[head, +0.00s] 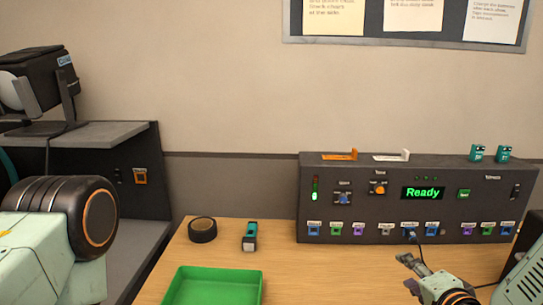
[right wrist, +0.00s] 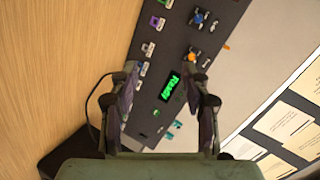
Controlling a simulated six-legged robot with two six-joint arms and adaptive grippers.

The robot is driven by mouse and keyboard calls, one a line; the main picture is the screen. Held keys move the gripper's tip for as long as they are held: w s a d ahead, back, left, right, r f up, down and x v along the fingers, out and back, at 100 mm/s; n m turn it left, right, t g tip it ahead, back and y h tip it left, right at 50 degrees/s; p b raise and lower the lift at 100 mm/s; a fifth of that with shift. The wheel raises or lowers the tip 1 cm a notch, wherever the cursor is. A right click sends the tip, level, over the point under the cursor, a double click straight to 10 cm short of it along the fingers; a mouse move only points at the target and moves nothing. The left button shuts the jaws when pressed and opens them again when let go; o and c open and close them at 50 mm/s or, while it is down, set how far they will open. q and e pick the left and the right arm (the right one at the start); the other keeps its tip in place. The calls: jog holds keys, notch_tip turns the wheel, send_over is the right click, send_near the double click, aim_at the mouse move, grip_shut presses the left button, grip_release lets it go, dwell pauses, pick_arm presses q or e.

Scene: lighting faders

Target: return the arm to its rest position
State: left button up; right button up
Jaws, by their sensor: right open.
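My right gripper (head: 411,274) is low at the right in the head view, in front of the control console (head: 400,205) and apart from it. In the right wrist view its two fingers (right wrist: 160,78) are spread with nothing between them. The console shows beyond the fingers, with its green "Ready" display (head: 424,193) also visible in the right wrist view (right wrist: 171,86). My left arm enters at the left of the head view, but its gripper is out of the picture.
A green tray (head: 214,272), a black tape roll (head: 202,230) and a small teal-and-black device (head: 250,236) are on the wooden table (head: 310,280). A dark cable runs near the console's row of coloured sockets. The table's middle front is clear.

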jog(key=s+a+f+n+g, duration=0.3)
jog(key=s+f+n+g, duration=0.2)
jog(key=s+f, duration=0.55)
jog(key=s+a+f+n+g, duration=0.2)
jog(key=s+f+n+g, duration=0.25)
jog(key=s+f, duration=0.6)
jog(key=s+f+n+g, duration=0.3)
jog(key=s+n+g, duration=0.1)
jog(key=s, duration=0.8)
notch_tip(320, 180, down, 10)
jog(key=b, duration=1)
jog(key=shift+a, duration=0.2)
jog(key=shift+r, duration=0.15)
